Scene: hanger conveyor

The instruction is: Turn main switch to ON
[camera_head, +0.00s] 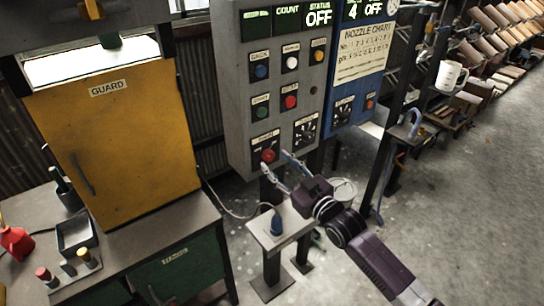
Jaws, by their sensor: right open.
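A grey control panel (238,100) stands upright in the middle of the head view. Its status display (319,14) reads OFF. A red knob (268,155) sits at its lower left, under a label too small to read. A black rotary dial (305,130) is to its right. I cannot tell from the labels which one is the main switch. My right gripper (276,161) is open, its two fingertips close in front of the red knob; contact is not clear. My left gripper is not in view.
More buttons, including a red one (290,102) and a blue one (260,71), sit above. A blue panel (343,92) adjoins on the right. A small pedestal table (291,225) stands below, and a yellow guard door (120,140) is at left.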

